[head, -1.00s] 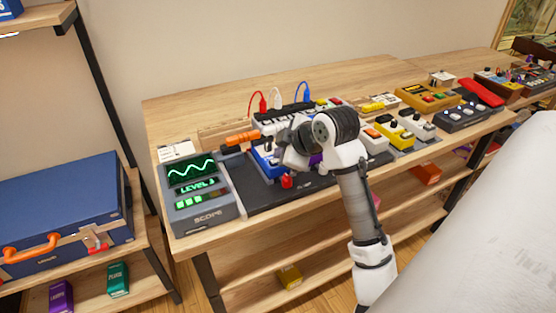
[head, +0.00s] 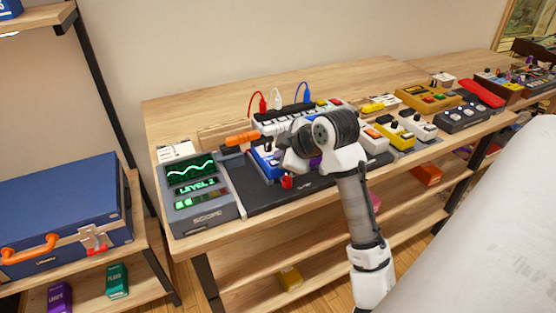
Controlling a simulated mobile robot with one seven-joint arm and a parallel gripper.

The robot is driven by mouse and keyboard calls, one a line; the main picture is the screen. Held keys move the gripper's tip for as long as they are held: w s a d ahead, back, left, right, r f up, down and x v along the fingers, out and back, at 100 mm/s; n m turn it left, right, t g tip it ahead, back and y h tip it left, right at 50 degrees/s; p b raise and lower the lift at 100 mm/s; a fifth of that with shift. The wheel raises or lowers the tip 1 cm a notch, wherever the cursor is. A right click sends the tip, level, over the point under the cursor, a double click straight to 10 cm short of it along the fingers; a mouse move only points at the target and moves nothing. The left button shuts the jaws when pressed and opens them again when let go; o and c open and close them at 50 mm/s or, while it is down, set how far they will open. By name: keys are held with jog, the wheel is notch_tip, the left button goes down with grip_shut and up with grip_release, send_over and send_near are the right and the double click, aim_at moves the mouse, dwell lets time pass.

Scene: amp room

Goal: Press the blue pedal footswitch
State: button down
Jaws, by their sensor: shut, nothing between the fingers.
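The blue pedal (head: 264,160) lies on the dark pedal board (head: 255,194) on the wooden bench, just right of the scope. It is partly covered by my arm, and its footswitch is not clearly visible. My gripper (head: 292,162) is shut and empty, low over the right side of the blue pedal. Its fingertips are hidden or too small to make out, so I cannot tell whether they touch the footswitch. The grey scope (head: 205,215) shows a green wave, "LEVEL 2" and a short green bar.
A small red part (head: 286,182) sits by the gripper. An orange-handled tool (head: 242,138) lies behind the blue pedal. A white power strip (head: 300,118) with cables stands behind. White (head: 372,140) and yellow (head: 395,135) pedals stand close on the right. A blue case (head: 60,215) is at left.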

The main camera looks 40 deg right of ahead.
jog(key=shift+r+p, duration=0.6)
jog(key=shift+r, duration=0.2)
jog(key=shift+r+p, duration=1.85)
jog(key=shift+r, duration=0.7)
